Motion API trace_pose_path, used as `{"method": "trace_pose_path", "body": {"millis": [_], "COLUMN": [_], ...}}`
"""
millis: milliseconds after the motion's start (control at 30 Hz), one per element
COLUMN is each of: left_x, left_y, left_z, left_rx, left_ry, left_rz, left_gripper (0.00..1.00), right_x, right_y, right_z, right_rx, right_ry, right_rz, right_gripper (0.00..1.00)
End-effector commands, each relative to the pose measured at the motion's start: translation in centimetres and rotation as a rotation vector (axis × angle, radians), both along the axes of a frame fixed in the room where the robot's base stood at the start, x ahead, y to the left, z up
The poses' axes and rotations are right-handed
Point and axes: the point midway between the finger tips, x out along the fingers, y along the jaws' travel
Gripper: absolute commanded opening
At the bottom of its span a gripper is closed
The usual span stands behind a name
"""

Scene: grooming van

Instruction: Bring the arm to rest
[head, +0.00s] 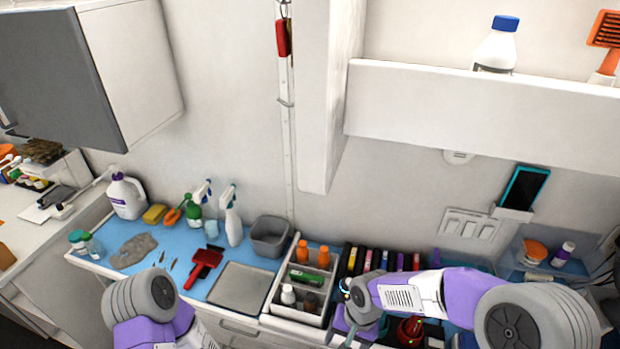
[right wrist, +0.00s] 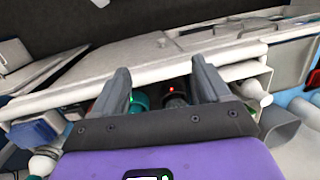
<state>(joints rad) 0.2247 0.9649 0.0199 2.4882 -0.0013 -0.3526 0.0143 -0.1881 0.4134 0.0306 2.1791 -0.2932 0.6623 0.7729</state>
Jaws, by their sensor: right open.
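My right arm reaches in from the right in the head view, and its wrist and gripper (head: 352,312) hang over the right end of the worktop, beside the white divided tray (head: 300,313). In the right wrist view, the right gripper (right wrist: 161,76) is open with its two fingers apart, and nothing is held between them. Just beyond the fingers are a teal cylinder with a green light (right wrist: 139,100) and a dark cylinder with a red light (right wrist: 175,92). My left arm shows at the lower left of the head view; its gripper is out of sight.
A blue mat (head: 195,289) holds a red brush (head: 205,264), a grey bin (head: 269,236), spray bottles and a jug (head: 126,197). A white shelf (head: 480,115) overhangs at right, with a phone (head: 524,187) below. A grey-doored cabinet (head: 55,80) hangs upper left.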

Motion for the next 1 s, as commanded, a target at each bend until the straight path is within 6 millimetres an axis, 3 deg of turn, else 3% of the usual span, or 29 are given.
{"method": "trace_pose_path", "body": {"millis": [33,167,300,400,500,700,1000], "left_x": [-0.1,-0.1,-0.1,-0.1,-0.1,-0.1,-0.1], "left_y": [0.0,0.0,0.0,0.0,0.0,0.0,0.0], "left_z": [-0.4,-1.0,-2.0,-2.6,-3.0,-3.3,-3.2], "left_rx": [0.0,-0.001,-0.001,0.0,0.0,-0.001,0.0], "left_ry": [0.002,0.003,0.003,0.002,0.002,0.003,0.002], "left_rz": [-0.001,-0.001,-0.001,-0.001,-0.001,-0.001,-0.001], "left_gripper": [0.8,0.8,0.8,0.8,0.8,0.8,0.8], "right_x": [-0.5,-1.8,-4.5,-6.6,-8.4,-10.0,-10.0], "right_y": [0.1,0.4,0.3,-0.1,-0.5,-1.1,-1.2], "right_z": [-2.3,-7.9,-15.1,-19.0,-21.6,-23.7,-23.7], "right_rx": [0.024,0.104,0.185,0.209,0.209,0.193,0.191], "right_ry": [0.014,0.016,-0.011,-0.044,-0.072,-0.107,-0.112], "right_rz": [0.011,0.038,0.048,0.046,0.046,0.052,0.055], "right_gripper": [0.76,0.76,0.76,0.76,0.76,0.76,0.76]}}
